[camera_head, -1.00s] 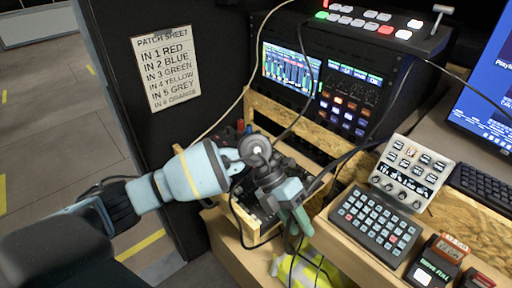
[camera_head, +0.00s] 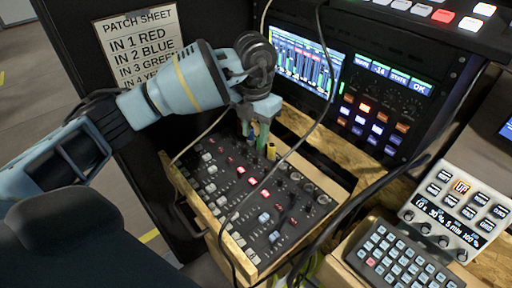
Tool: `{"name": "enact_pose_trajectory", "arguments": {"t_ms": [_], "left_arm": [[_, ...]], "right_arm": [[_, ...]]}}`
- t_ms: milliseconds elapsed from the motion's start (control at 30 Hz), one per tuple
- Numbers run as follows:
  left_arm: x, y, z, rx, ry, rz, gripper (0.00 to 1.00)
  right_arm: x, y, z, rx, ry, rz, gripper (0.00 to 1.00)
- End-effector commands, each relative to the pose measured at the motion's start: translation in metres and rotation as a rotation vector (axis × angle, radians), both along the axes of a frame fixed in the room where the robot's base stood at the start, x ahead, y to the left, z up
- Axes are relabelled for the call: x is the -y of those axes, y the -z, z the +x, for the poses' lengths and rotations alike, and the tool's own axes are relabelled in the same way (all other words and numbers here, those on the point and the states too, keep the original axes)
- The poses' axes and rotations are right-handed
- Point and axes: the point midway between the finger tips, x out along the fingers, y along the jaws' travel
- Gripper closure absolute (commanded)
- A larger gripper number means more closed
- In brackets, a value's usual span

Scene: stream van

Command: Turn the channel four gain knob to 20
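The audio mixer (camera_head: 214,221) lies in a wooden tray, with rows of small knobs and lit red and white buttons. A line of larger round knobs (camera_head: 296,177) runs along its far right part. Which one is the channel four gain knob I cannot tell, as labels are too small. No held object shows. My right gripper is not in view.
A black cable (camera_head: 299,135) hangs across the mixer's right part. A rack with a meter screen (camera_head: 305,68) stands behind. A keypad (camera_head: 392,254) and a grey control box (camera_head: 456,212) are at right. The patch sheet (camera_head: 140,45) hangs at left.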

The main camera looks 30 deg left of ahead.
Motion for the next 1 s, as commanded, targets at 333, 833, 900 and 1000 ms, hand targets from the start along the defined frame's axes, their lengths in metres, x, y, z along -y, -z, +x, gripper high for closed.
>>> {"name": "enact_pose_trajectory", "arguments": {"t_ms": [333,833,900,1000], "left_arm": [[0.000,0.037,-0.001,-0.003,0.000,-0.002,0.63],[0.001,0.078,0.000,0.000,0.002,-0.002,0.63],[0.001,0.078,0.000,0.000,0.002,-0.002,0.63],[0.001,0.078,0.000,0.000,0.002,-0.002,0.63]], "right_arm": [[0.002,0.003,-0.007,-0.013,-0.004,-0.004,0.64],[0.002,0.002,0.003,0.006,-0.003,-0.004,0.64],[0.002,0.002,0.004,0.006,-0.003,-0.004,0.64],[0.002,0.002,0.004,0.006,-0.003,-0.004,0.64]]}}
